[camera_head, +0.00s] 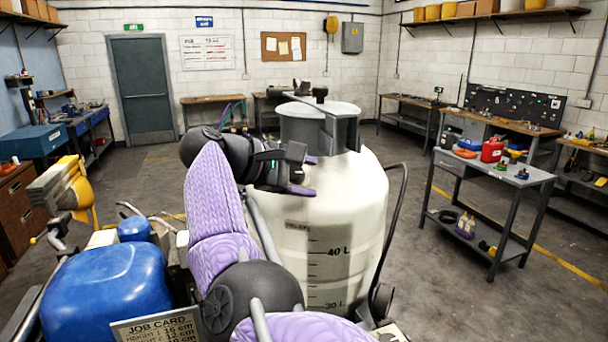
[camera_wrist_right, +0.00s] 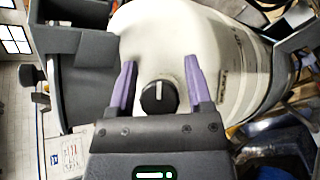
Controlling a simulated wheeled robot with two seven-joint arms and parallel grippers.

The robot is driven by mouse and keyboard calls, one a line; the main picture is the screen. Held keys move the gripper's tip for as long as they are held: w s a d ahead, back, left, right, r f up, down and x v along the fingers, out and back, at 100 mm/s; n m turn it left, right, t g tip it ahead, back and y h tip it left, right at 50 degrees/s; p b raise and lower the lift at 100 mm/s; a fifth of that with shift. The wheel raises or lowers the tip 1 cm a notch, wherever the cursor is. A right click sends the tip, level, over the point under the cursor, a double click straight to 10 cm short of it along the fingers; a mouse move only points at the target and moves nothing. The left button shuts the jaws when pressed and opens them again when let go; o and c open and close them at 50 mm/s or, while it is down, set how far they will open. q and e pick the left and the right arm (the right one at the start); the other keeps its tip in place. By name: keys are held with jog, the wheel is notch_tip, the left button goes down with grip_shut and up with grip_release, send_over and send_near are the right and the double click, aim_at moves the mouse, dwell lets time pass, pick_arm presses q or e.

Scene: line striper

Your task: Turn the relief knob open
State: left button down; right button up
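The relief knob (camera_wrist_right: 159,97) is a round black knob with a white pointer line, seen in the right wrist view on the side of the white tank (camera_wrist_right: 150,38). The pointer line runs nearly straight up in that view. My right gripper (camera_wrist_right: 160,70) is open, with one purple finger on each side of the knob and visible gaps to both. How deep the knob sits between the fingers I cannot tell. In the head view my right gripper (camera_head: 306,175) is at the upper left of the tank (camera_head: 345,215) and hides the knob. My left gripper is not in view.
A grey collar and lid (camera_head: 318,122) top the tank. A black hose (camera_head: 400,215) runs down its right side. A blue container (camera_head: 105,293) and a job card (camera_head: 158,328) are at lower left. A workbench (camera_head: 495,165) stands right, with clear floor before it.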

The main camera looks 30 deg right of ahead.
aim_at(294, 168)
jog(key=shift+o, duration=0.5)
jog(key=shift+w+a+r, duration=0.1)
jog(key=shift+a+r, duration=0.05)
jog(key=shift+a, duration=0.2)
jog(key=p+v, duration=0.1)
jog(key=v, duration=0.2)
jog(key=p+v, duration=0.1)
jog(key=v, duration=0.2)
jog(key=shift+r, duration=0.4)
jog(key=a+p, duration=0.3)
jog(key=p, duration=0.4)
jog(key=shift+r, duration=0.2)
